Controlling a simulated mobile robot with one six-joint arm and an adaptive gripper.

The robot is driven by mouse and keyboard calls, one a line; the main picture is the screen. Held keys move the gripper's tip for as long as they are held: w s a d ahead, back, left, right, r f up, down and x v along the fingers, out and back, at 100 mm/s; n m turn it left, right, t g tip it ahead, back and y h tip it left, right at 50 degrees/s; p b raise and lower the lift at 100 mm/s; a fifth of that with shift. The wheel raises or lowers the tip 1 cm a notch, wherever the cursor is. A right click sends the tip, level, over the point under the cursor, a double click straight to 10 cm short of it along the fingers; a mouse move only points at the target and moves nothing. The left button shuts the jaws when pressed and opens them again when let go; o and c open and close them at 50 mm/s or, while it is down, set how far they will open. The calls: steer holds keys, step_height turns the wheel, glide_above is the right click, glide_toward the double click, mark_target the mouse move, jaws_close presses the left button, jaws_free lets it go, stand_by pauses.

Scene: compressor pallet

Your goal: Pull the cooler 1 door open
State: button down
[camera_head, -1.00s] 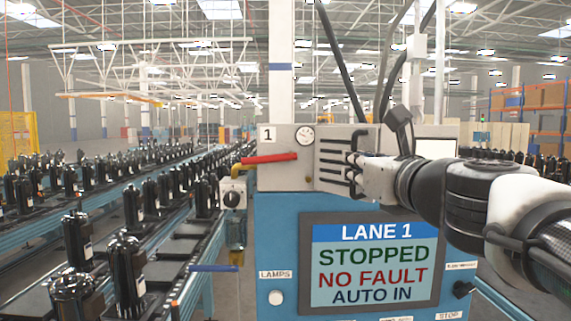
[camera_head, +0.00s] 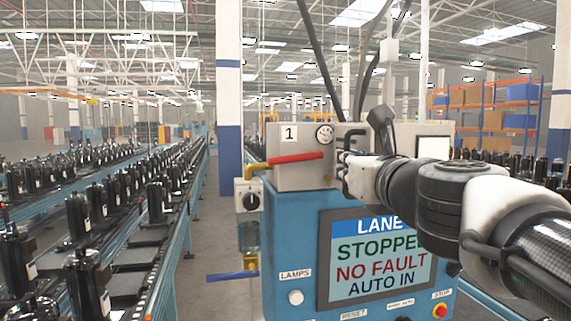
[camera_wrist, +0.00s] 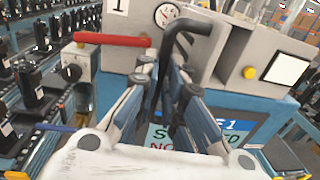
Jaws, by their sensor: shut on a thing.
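The cooler 1 cabinet (camera_head: 300,177) is a grey box with a "1" label and a round gauge, on top of a blue machine body. In the wrist view its grey front (camera_wrist: 125,55) lies beyond my fingers. A bent black handle (camera_wrist: 190,24) rises between the fingers. My gripper (camera_wrist: 164,75) is shut on this handle; in the head view the gripper (camera_head: 349,168) is at the right side of the cabinet. The handle's lower part is partly hidden by the fingers. I cannot tell how far the door stands from its frame.
A red lever (camera_head: 297,158) sticks out across the cabinet front, left of my gripper. A blue-handled valve (camera_head: 231,275) is lower left. The lane screen (camera_head: 375,262) and a red stop button (camera_head: 439,310) are below my arm. Conveyors with black compressors (camera_head: 78,215) run at left.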

steer(key=shift+r, duration=0.1)
stand_by(0.3)
steer(key=c, duration=1.7)
jaws_free()
steer(key=s, duration=0.4)
steer(key=s+d, duration=0.1)
steer(key=s, duration=0.7)
steer(key=shift+d, duration=0.2)
